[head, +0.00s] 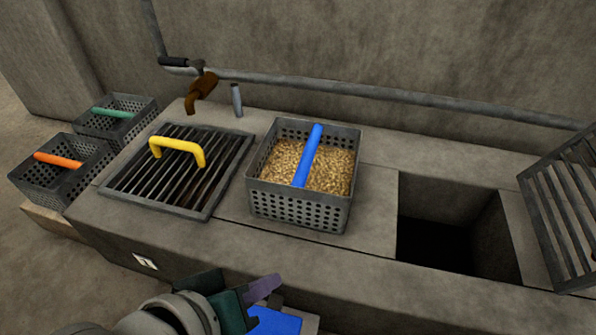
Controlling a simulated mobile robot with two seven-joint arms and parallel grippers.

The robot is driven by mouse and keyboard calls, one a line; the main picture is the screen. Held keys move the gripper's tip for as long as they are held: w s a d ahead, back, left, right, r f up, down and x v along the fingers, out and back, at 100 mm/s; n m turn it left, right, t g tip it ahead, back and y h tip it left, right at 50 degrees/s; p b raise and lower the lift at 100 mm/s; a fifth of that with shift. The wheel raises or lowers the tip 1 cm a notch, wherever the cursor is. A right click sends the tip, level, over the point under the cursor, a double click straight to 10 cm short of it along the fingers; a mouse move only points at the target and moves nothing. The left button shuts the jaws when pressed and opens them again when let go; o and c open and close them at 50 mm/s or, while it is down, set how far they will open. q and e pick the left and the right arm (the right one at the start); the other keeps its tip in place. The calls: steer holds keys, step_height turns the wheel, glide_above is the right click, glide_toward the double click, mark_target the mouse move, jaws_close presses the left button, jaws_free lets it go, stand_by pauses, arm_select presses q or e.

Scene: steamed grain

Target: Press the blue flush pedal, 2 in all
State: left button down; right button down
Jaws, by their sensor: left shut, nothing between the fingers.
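The blue flush pedal (274,322) shows at the bottom of the head view, low at the front of the concrete bench. My left gripper (268,287) is shut and empty, with its fingers just above and partly in front of the pedal in the picture. It hides part of the pedal. I cannot tell whether the fingers touch it. My right gripper is not in view.
A grain-filled basket (298,213) with a blue handle stands on the concrete bench (370,218). Left of it lies a grate (197,208) with a yellow handle. An open pit (437,241) lies right, beside a raised grate (566,215). Two empty baskets stand far left.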

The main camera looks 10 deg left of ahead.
arm_select(q)
steer(key=b, duration=0.6)
glide_above(269, 316)
step_height(269, 316, down, 7)
steer(key=shift+r, duration=0.1)
steer(key=shift+f+b, duration=0.45)
steer(key=shift+b, duration=0.05)
steer(key=shift+f, duration=0.15)
stand_by(1.0)
steer(key=shift+f, duration=0.3)
steer(key=shift+f, duration=0.15)
stand_by(0.4)
steer(key=shift+s+f+b, duration=0.15)
steer(key=shift+f+b, duration=0.05)
steer(key=shift+b, duration=0.1)
steer(key=shift+w+f, duration=0.15)
steer(key=shift+w, duration=0.05)
